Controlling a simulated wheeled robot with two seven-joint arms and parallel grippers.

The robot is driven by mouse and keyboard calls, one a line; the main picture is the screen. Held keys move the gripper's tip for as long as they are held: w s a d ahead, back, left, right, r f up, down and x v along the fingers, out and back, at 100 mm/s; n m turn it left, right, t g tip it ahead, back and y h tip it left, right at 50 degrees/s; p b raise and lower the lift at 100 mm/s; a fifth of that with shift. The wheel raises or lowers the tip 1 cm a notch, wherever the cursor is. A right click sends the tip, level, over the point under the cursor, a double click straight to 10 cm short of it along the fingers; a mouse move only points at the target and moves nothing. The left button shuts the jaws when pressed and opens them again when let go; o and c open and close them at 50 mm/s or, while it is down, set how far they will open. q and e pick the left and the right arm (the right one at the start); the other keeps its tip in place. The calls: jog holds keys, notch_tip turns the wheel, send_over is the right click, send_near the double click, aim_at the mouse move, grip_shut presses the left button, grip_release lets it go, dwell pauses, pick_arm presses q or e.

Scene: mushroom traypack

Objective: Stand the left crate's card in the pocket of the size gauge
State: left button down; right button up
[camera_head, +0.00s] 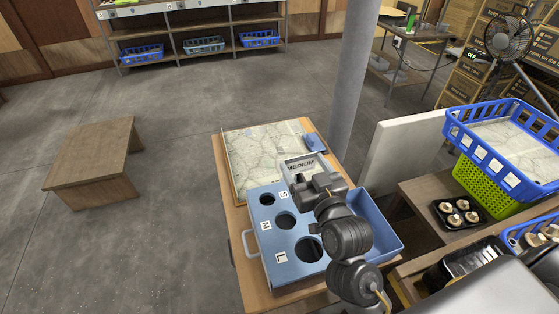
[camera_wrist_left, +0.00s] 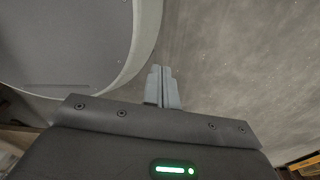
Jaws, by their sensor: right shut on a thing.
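A white card reading "MEDIUM" (camera_head: 301,165) is upright at the far edge of the blue size gauge (camera_head: 271,236), which has round holes marked S, M and L. My right gripper (camera_head: 312,181) is shut on the card, at its near lower side. The gripper hides the card's lower edge and the pocket, so I cannot tell whether the card is in the pocket or above it. My left gripper (camera_wrist_left: 163,88) shows only in the left wrist view, its fingers together with nothing between them, over grey floor.
The gauge stands on a wooden table with a map-like sheet (camera_head: 260,150) and a small blue item (camera_head: 314,142) behind it. At the right are a blue crate (camera_head: 478,150) on a green crate (camera_head: 480,190) and a black mushroom tray (camera_head: 440,213). Blue crates stand on the far shelf (camera_head: 190,60).

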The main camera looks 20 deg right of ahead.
aim_at(314, 163)
jog(key=shift+w+a, duration=0.1)
jog(key=shift+a, duration=0.1)
jog(key=shift+w+a, duration=0.1)
jog(key=w+a+r+n+g+y+b, duration=0.4)
jog(key=w+a+n+y, duration=0.35)
jog(key=w+y, duration=0.4)
jog(key=d+f+n+g+y+b, duration=0.2)
jog(key=d+f+n+g+y, duration=0.45)
jog(key=d+f+g, duration=0.45)
pick_arm(q)
jog(key=a+f+b, duration=0.3)
jog(key=a+f, duration=0.1)
jog(key=f, duration=0.5)
jog(key=shift+w+y+b, duration=0.3)
jog(key=shift+w, duration=0.15)
pick_arm(e)
jog(key=s+d+f+n+g, duration=0.2)
jog(key=s+d+f+n, duration=0.1)
jog(key=s+f, duration=0.1)
jog(key=shift+s, duration=0.85)
